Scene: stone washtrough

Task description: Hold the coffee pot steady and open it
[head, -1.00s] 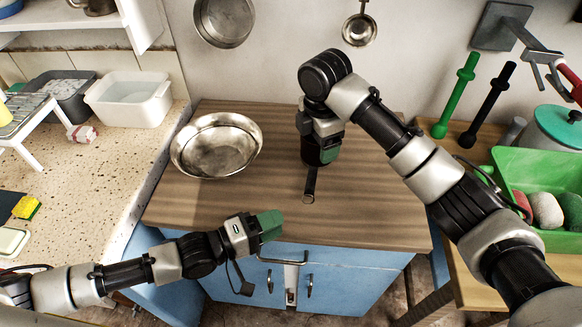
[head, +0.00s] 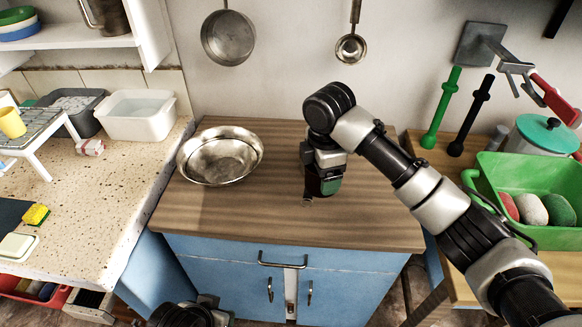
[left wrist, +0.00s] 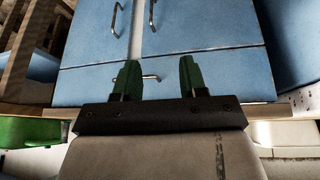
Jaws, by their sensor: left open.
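A brownish metal pot with a side handle (head: 105,15) stands on the shelf at the upper left, cut off by the picture's top edge; it may be the coffee pot. My left gripper (left wrist: 158,80) is open and empty in front of the blue cupboard, far from the pot. In the head view only part of it shows at the bottom edge. My right gripper (head: 323,185) points down over the wooden worktop. Its fingers are partly hidden, so I cannot tell whether they hold anything. A small dark handle end (head: 307,200) shows just below it.
A metal bowl (head: 220,158) sits on the worktop (head: 270,215), left of my right gripper. The blue cupboard (head: 235,275) is below. A green basin (head: 490,185) is at right and a white tub (head: 137,118) at left. The worktop's front is clear.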

